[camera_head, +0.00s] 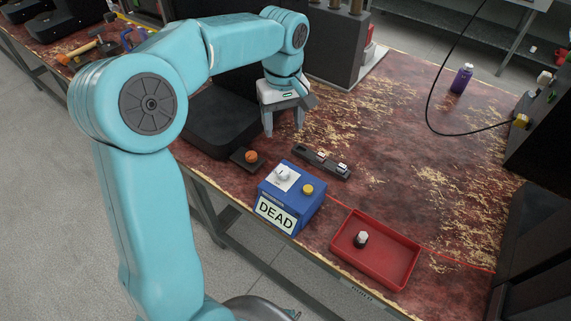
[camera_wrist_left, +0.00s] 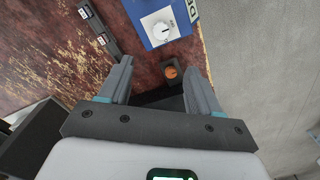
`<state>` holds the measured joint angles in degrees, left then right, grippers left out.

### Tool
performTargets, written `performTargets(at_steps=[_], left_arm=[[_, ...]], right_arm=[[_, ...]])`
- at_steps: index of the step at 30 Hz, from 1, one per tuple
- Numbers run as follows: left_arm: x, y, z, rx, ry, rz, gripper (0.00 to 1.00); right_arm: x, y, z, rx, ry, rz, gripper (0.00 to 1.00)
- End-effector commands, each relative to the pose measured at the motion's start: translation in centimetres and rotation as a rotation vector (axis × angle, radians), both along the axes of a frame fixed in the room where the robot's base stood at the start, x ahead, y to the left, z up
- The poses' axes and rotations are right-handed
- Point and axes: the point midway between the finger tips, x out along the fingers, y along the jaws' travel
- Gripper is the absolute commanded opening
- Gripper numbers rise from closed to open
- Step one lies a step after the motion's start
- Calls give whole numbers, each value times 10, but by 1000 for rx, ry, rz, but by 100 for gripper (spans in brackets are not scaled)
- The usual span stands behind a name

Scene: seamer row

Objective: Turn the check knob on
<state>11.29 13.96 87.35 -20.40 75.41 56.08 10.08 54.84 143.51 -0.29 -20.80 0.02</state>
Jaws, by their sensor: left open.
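The check knob looks to be the white round knob (camera_head: 282,173) on a white plate on top of the blue box (camera_head: 306,213), whose front label reads DEAD. The knob (camera_wrist_left: 161,29) also shows in the left wrist view, at the top, with a dark pointer mark. My left gripper (camera_head: 284,130) is open and empty above the table, behind and apart from the blue box. In the left wrist view its two fingers (camera_wrist_left: 160,85) stand wide apart, with an orange button (camera_wrist_left: 170,72) on a dark base seen between them. My right gripper is not in view.
A yellow button (camera_head: 307,189) sits on the box beside the knob. A dark strip with small switches (camera_head: 322,161) lies behind it. A purple bottle (camera_head: 461,79) stands far back.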

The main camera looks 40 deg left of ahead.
Motion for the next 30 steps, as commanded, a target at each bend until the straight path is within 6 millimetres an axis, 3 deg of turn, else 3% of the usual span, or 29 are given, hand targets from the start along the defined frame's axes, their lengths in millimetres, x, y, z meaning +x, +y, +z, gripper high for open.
performTargets(at_steps=[12,18,24,30], left_arm=[[-6,2,-96,-3,7,-3,63],[-5,3,-134,-3,5,-2,63],[-3,3,-153,-2,3,-3,63],[-1,3,-156,-2,1,-3,63]], right_arm=[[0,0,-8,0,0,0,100],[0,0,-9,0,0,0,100],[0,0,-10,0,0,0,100],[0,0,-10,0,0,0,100]])
